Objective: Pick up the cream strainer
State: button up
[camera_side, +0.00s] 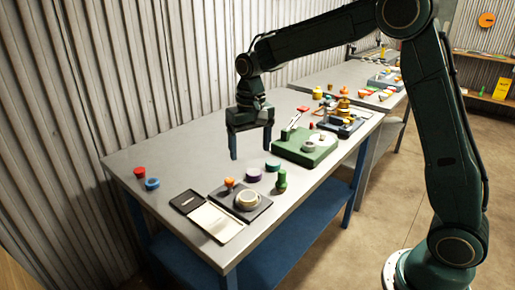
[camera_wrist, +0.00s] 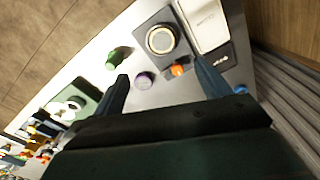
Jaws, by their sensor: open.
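The cream strainer, as far as I can tell, is the round cream ring-shaped piece (camera_side: 247,199) on a dark square plate (camera_side: 264,206) near the table's front edge. It also shows in the wrist view (camera_wrist: 161,39) at the top middle, beyond my fingertips. An orange-topped knob (camera_side: 230,183) stands on the same plate, beside the cream piece. My gripper (camera_side: 250,151) is open and empty, pointing down above the table. It is apart from the cream piece, behind it and higher in the side view.
A purple piece (camera_side: 253,174), a green upright piece (camera_side: 281,181) and a teal piece (camera_side: 273,166) stand close by. Red (camera_side: 139,172) and blue (camera_side: 152,184) pieces sit far left. A green block (camera_side: 305,147) stands right. The table's left middle is clear.

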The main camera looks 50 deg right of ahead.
jog(key=shift+w+f, duration=0.7)
jog(key=shift+f, duration=0.25)
send_over(248, 195)
jog(key=shift+w+d+f, duration=0.1)
jog(key=shift+w+f, duration=0.05)
jog(key=shift+f, duration=4.15)
jog(key=shift+f, duration=2.55)
jog(key=c, duration=1.1)
jog(key=shift+r, duration=0.1)
notch_tip(248, 195, up, 20)
